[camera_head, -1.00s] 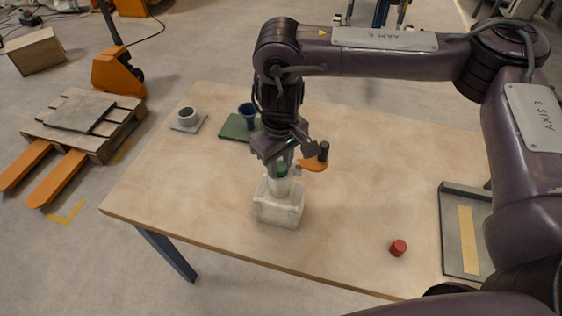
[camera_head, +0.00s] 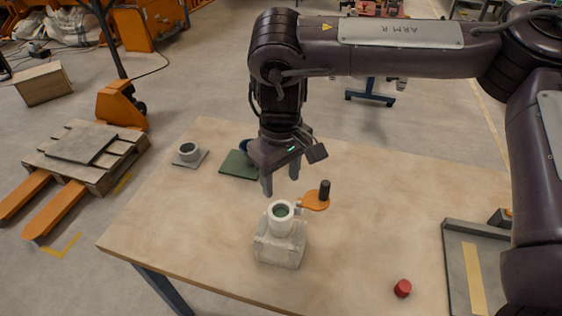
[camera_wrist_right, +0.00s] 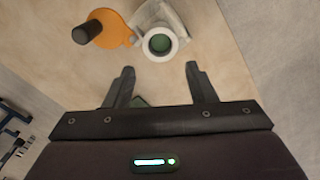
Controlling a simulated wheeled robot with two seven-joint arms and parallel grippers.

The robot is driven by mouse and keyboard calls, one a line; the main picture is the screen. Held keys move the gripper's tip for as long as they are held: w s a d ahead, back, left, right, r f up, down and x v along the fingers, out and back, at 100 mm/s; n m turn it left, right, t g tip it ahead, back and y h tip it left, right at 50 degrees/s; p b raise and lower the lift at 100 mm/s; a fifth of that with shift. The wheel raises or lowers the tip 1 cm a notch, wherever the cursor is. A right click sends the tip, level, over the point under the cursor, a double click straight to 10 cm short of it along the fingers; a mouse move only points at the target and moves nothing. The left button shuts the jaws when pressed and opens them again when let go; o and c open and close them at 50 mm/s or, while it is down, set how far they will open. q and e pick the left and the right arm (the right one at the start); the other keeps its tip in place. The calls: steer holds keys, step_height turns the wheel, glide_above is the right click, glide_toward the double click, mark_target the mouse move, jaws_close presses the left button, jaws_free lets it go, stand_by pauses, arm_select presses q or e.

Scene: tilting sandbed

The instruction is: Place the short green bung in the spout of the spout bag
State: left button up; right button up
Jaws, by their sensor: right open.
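The spout bag (camera_head: 279,250) is a whitish block-like bag standing on the table, with a round white spout (camera_head: 283,226) pointing up. The short green bung (camera_head: 282,211) sits inside the spout's mouth. In the right wrist view the green bung (camera_wrist_right: 160,43) shows as a disc ringed by the white spout rim (camera_wrist_right: 175,54). My right gripper (camera_head: 281,183) is above and behind the spout, open and empty, its fingers apart from the bung. It also shows open in the right wrist view (camera_wrist_right: 158,80). My left gripper is not in view.
An orange paddle with a black knob (camera_head: 316,200) is beside the spout. A red bung (camera_head: 402,288) lies front right, near a grey tray (camera_head: 456,270).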

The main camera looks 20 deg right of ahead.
steer(key=shift+w+r, duration=0.1)
steer(key=shift+r, duration=1.8)
steer(key=shift+a, duration=0.1)
